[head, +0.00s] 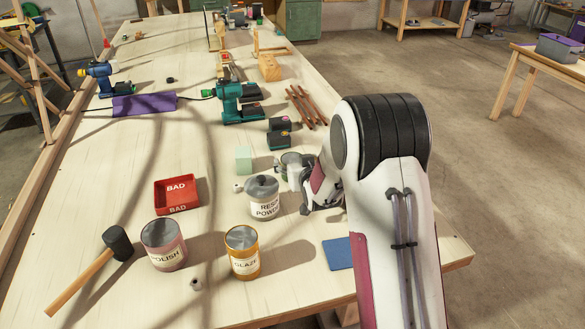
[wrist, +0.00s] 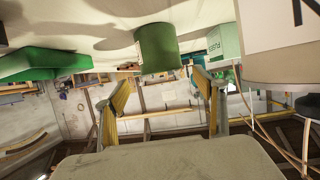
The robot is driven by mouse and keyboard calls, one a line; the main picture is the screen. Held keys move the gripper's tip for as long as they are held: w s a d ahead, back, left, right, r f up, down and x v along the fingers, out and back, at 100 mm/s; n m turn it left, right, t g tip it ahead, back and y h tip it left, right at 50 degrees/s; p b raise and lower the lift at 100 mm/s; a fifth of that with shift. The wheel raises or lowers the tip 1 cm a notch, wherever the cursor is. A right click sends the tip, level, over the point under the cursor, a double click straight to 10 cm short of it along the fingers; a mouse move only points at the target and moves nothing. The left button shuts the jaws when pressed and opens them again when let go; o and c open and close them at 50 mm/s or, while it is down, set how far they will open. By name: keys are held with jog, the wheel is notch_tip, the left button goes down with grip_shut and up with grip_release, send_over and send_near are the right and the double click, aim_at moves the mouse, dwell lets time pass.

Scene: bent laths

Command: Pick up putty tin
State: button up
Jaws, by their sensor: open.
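A green tin (wrist: 158,48) shows in the wrist view, upside down in that picture, just beyond and between my fingertips. No name can be read on it. In the head view a tin (head: 291,164) with a metal top stands directly left of my gripper (head: 308,188), partly hidden by it; it seems to be the same one. No tin with a readable putty label shows. My gripper (wrist: 163,90) is open, its two yellow-padded fingers apart with nothing between them.
A grey resin powder tin (head: 263,199) stands close in front, and a mint box (head: 243,159) to the left. Glaze (head: 243,256) and polish (head: 163,247) tins, a red BAD tray (head: 177,196) and a mallet (head: 117,244) lie nearer. Batteries (head: 279,139) sit behind.

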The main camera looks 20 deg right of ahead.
aim_at(292, 158)
jog(key=shift+w+a+f, duration=0.1)
jog(key=shift+w+f, duration=0.3)
jog(key=shift+w, duration=0.2)
jog(key=shift+w+a+f, duration=0.1)
jog(key=shift+w+f, duration=0.25)
jog(key=shift+w, duration=0.2)
jog(key=shift+x, duration=1.2)
jog(key=shift+r, duration=0.1)
jog(key=c, duration=1.5)
jog(key=shift+c, duration=0.2)
jog(key=shift+r, duration=0.15)
jog(key=shift+r, duration=4.85)
